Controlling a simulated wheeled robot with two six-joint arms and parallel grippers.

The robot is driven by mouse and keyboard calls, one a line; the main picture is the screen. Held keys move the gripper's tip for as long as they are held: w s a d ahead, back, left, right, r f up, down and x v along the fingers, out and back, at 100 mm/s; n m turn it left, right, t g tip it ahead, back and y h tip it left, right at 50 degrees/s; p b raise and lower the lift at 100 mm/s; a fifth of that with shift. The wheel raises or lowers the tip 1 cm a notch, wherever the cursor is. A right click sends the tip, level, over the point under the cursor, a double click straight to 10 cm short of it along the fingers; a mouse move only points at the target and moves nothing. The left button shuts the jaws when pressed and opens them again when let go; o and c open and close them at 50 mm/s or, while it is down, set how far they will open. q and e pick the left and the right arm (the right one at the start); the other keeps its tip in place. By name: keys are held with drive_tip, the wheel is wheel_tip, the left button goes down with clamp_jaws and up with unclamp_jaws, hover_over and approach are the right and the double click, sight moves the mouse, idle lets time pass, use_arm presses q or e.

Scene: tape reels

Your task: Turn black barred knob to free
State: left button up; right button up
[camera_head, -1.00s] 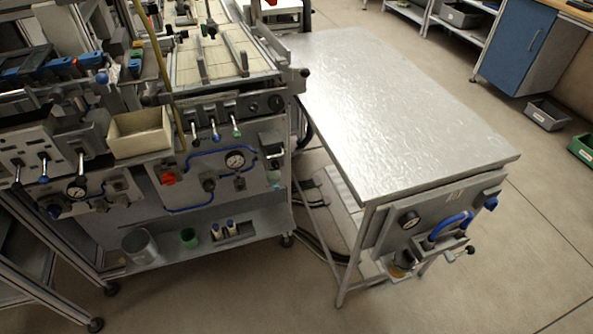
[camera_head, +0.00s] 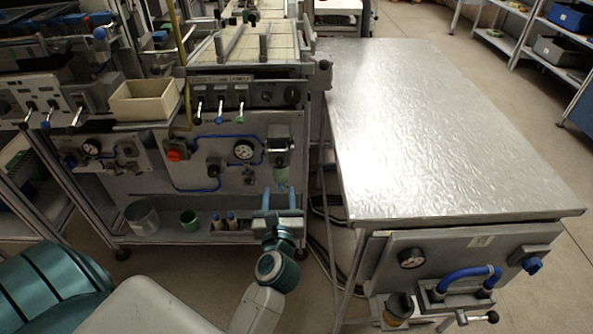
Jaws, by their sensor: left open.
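The grey panel (camera_head: 235,130) with blue tubing is on the front of the bench at left. A dark knob (camera_head: 213,168) sits low on it, right of a red knob (camera_head: 177,155) and below a round gauge (camera_head: 244,150). It may be the black barred knob; its bar and markings are too small to read. My left gripper (camera_head: 279,191) is open and empty, its fingers pointing up toward the panel's lower right, apart from the dark knob. My right gripper is not in view.
A metal-topped table (camera_head: 440,120) stands at right, with a gauge, blue handle (camera_head: 470,277) and blue knob on its front. Small levers (camera_head: 220,105) and a beige bin (camera_head: 145,98) sit above the panel. Cups stand on the lower shelf (camera_head: 180,230).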

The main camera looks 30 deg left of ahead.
sight(279, 164)
use_arm(q)
drive_tip(key=x, duration=0.9)
drive_tip(key=shift+p, duration=0.3)
drive_tip(key=shift+w+a, duration=0.4)
drive_tip(key=shift+w, duration=0.2)
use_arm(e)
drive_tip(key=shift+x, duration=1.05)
use_arm(q)
drive_tip(key=shift+c, duration=0.4)
clamp_jaws()
